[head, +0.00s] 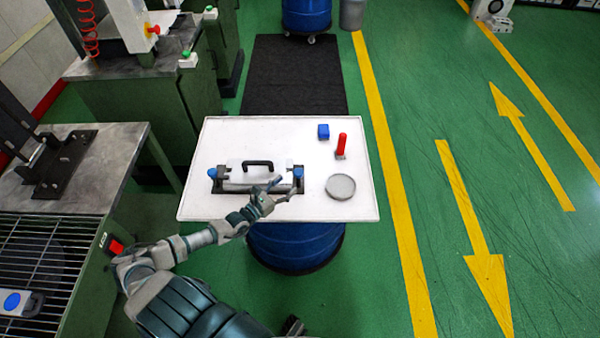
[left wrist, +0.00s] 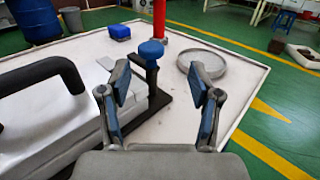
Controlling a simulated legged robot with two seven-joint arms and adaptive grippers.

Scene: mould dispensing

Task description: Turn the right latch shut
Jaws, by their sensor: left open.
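The mould (head: 240,180) is a white block with a black arched handle (head: 258,164) on top, lying on the white tabletop. The right latch (head: 298,173) has a blue knob and stands at the mould's right end. The left latch (head: 212,173), also blue-topped, is at the other end. My left gripper (head: 281,189) is open at the near right of the mould, close to the right latch. In the left wrist view, the right latch's blue knob (left wrist: 151,49) on its dark post shows beyond and between the parted fingers (left wrist: 160,100), nearer the left finger. My right gripper is not in view.
On the white table (head: 200,205) stand a blue block (head: 323,131), a red upright object (head: 342,145) and a round grey dish (head: 341,187), all right of the mould. The table's front right is bare. A grey workbench (head: 90,190) stands at left.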

